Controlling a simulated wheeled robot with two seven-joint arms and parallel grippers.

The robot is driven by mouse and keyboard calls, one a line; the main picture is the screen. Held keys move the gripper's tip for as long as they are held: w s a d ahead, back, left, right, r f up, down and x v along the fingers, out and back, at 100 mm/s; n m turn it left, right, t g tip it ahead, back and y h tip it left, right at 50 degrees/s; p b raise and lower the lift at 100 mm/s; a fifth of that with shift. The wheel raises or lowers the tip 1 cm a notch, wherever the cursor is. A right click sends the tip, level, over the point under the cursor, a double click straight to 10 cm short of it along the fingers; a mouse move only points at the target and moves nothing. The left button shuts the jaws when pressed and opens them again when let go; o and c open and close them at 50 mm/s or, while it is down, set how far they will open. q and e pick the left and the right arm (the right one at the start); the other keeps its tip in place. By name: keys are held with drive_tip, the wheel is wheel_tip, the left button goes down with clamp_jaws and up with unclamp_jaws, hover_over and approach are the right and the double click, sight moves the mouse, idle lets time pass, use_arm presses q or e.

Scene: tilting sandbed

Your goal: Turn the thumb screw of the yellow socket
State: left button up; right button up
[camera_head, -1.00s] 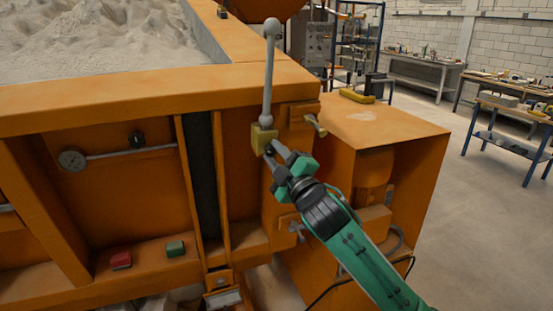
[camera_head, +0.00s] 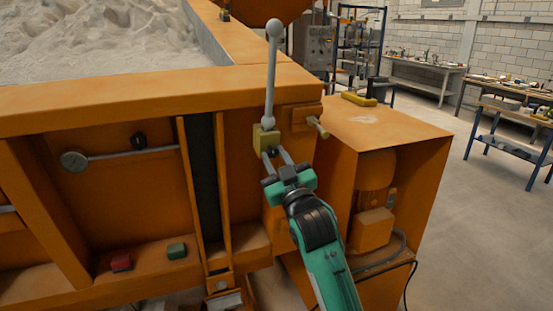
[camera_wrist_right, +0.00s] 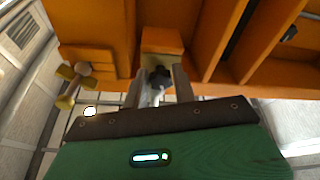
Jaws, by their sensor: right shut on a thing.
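The yellow socket (camera_head: 262,140) is on the front corner of the orange sandbed frame, with a grey ball-topped lever (camera_head: 270,75) standing upright in it. The dark thumb screw (camera_head: 273,152) is on the socket's front, mostly hidden by my fingers. It shows as a dark knob (camera_wrist_right: 158,76) between the two fingers in the right wrist view. My right gripper (camera_head: 275,156) comes from below and is shut on the thumb screw. It also shows in the right wrist view (camera_wrist_right: 159,85). My left gripper is out of view.
A short peg (camera_head: 318,128) sticks out right of the socket. An orange cabinet (camera_head: 400,140) stands close to the right of my arm. A red button (camera_head: 121,262) and a green button (camera_head: 176,250) are at lower left. Open floor lies further right.

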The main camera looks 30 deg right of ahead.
drive_tip(key=shift+r+m, duration=0.15)
drive_tip(key=shift+m, duration=0.45)
drive_tip(key=o, duration=0.7)
drive_tip(key=shift+o, duration=1.1)
drive_tip(key=p+v, duration=0.2)
drive_tip(key=v, duration=1.1)
drive_tip(key=shift+s+a+f+p, duration=0.2)
drive_tip(key=shift+s+f+p, duration=0.1)
drive_tip(key=shift+p, duration=0.1)
